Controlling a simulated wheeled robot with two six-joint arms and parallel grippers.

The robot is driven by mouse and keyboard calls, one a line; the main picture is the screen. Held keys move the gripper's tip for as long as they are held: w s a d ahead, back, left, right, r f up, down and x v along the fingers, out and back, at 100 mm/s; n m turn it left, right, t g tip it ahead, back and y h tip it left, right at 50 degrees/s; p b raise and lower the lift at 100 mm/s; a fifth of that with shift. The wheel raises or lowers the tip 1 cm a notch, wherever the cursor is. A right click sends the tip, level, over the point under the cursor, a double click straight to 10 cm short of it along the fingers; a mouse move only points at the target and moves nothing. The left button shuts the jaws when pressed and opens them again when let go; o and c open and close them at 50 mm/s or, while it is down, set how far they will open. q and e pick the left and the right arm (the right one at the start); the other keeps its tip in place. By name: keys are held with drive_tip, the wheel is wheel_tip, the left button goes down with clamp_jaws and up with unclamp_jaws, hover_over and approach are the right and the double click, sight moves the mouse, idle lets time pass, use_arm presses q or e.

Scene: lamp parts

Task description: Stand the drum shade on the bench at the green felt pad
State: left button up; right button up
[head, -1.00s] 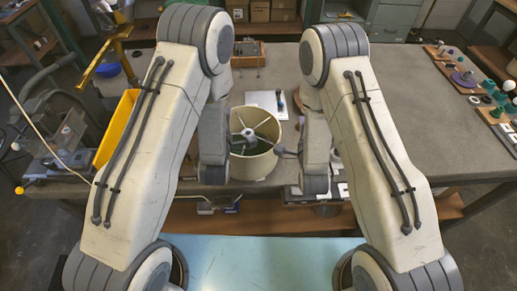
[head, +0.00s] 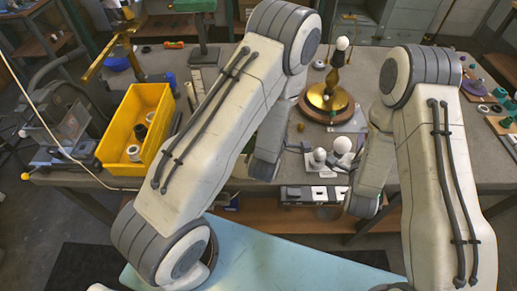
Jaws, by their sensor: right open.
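The drum shade and the green felt pad are not visible now. My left arm covers the middle of the bench (head: 225,90), where the shade showed earlier. My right gripper (head: 362,203) is open at the front edge of the bench, right of the white bulbs. Its fingers are hard to make out. My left gripper (head: 264,168) hangs over the front of the bench, left of the bulbs. Its jaws are too hidden to read, and I cannot tell whether it holds anything.
A brass lamp body (head: 328,97) stands on a round wooden base behind the white bulbs (head: 342,146). A yellow bin (head: 112,137) with several parts is at the left. Coloured discs (head: 500,93) lie at the right.

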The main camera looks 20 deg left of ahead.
use_arm(q)
drive_tip(key=shift+d, duration=0.4)
use_arm(e)
wheel_tip(320, 180, up, 10)
drive_tip(key=shift+d, duration=0.15)
drive_tip(key=shift+f, duration=0.1)
idle(0.5)
